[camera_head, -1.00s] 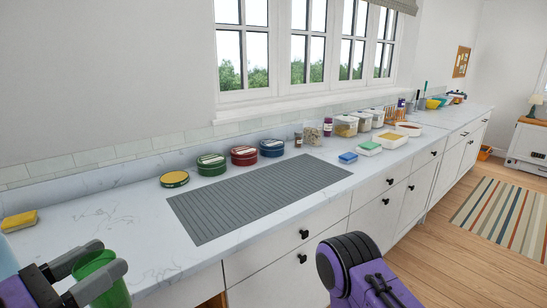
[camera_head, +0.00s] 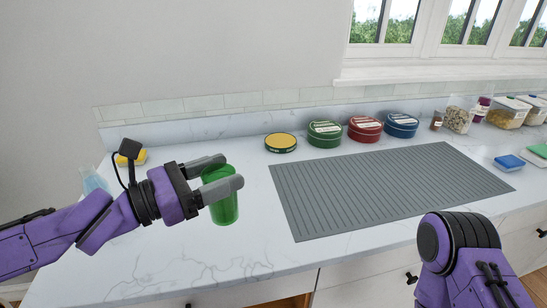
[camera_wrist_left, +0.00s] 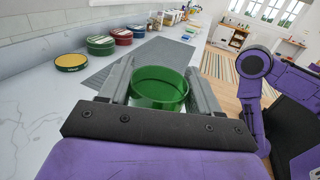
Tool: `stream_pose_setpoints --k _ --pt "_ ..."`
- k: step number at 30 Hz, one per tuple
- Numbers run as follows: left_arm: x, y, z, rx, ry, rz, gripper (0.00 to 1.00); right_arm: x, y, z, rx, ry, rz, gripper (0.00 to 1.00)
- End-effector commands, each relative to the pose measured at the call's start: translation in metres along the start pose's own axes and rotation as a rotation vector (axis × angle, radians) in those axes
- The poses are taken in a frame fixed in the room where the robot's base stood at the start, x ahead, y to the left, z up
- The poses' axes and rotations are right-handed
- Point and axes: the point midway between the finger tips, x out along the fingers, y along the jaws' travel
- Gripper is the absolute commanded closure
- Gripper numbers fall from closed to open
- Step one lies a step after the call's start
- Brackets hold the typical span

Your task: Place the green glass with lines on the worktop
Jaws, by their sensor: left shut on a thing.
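The green glass (camera_head: 224,208) is upright between the fingers of my left gripper (camera_head: 224,172), which is shut on it. The glass appears over the white marble worktop (camera_head: 170,245), left of the grey ribbed mat. I cannot tell whether its base touches the worktop. In the left wrist view the glass (camera_wrist_left: 160,88) shows its open, empty top between the two grey fingers. Lines on it are not clear. My right arm shows at the lower right of the head view, but its gripper is out of view.
The grey ribbed mat (camera_head: 385,190) lies flat at centre right. Behind it stand a yellow tin (camera_head: 281,143), green tin (camera_head: 325,134), red tin (camera_head: 365,129) and blue tin (camera_head: 401,125). A yellow sponge (camera_head: 131,157) and a pale blue glass (camera_head: 94,181) are at the left. Front worktop is clear.

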Motion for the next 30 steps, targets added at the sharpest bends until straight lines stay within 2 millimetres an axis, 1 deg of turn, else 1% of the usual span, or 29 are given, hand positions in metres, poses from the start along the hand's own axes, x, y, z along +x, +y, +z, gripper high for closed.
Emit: stream_pose_setpoints --k 2,4,7,11,12,13,15,22,24,27,30 --pt "0.004 0.009 -0.006 -0.004 0.004 0.002 0.73 0.002 0.000 0.001 0.000 0.000 0.000 0.09" --pt "0.009 0.024 -0.015 -0.007 0.007 0.003 0.73 0.005 0.000 0.002 0.000 0.000 0.000 0.09" --pt "0.019 0.053 -0.029 -0.008 0.009 0.003 0.73 0.008 -0.001 0.003 0.000 0.000 0.000 0.09" --pt "0.031 0.089 -0.044 -0.007 0.009 0.005 0.73 0.006 -0.001 0.002 0.000 0.001 0.000 0.09" --pt "0.033 0.097 -0.057 -0.009 0.009 0.005 0.73 0.009 -0.001 0.003 0.000 0.001 0.000 0.09" --pt "0.035 0.102 -0.065 -0.011 0.009 0.005 0.73 0.011 -0.001 0.004 0.000 0.001 0.000 0.09" --pt "0.038 0.114 -0.077 -0.009 0.007 0.005 0.73 0.011 -0.001 0.004 0.000 0.001 0.000 0.09" --pt "0.045 0.135 -0.103 -0.005 0.006 0.005 0.73 0.009 -0.001 0.004 0.000 0.001 0.000 0.09" --pt "0.045 0.135 -0.115 -0.010 0.006 0.004 0.73 0.007 -0.001 0.003 0.000 0.001 0.000 0.09" --pt "0.045 0.135 -0.128 -0.008 0.005 0.005 0.73 0.005 -0.001 0.002 0.000 0.001 0.000 0.09" --pt "0.045 0.135 -0.133 -0.003 0.002 0.004 0.73 0.005 -0.001 0.002 0.000 0.001 0.000 0.09"
